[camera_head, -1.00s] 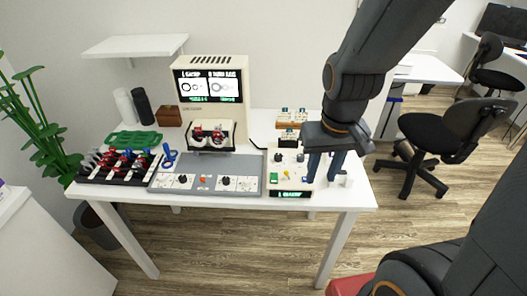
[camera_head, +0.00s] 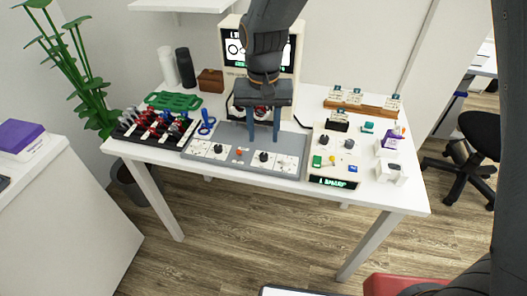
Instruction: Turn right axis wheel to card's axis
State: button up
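A grey panel (camera_head: 236,168) lies at the front of the table, with a white plate on each side. The right plate (camera_head: 288,163) carries a black knob (camera_head: 264,156), which looks like the right axis wheel; its pointer and markings are too small to read. The left plate (camera_head: 199,149) has a similar black knob (camera_head: 217,148). My gripper (camera_head: 263,138) points down over the panel, fingers apart and nothing visible between them. Its fingertips appear just behind and above the right knob. Small cards (camera_head: 354,95) stand in a wooden rack (camera_head: 373,109); their writing is unreadable.
The cream machine (camera_head: 229,72) behind the panel has a screen partly hidden by my arm. A black rack of red and blue parts (camera_head: 155,132) stands left. A white control box (camera_head: 330,168) with buttons and a lit display stands right. An orange button (camera_head: 239,151) sits between the plates.

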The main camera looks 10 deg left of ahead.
aim_at(264, 155)
notch_tip(264, 155, down, 7)
jog(key=shift+f+p, duration=0.15)
jog(key=shift+p, duration=0.5)
grip_shut()
jog(key=shift+n, duration=0.3)
jog(key=n, duration=0.4)
jog(key=shift+n+p, duration=0.4)
jog(key=n, duration=0.5)
jog(key=shift+n, duration=0.4)
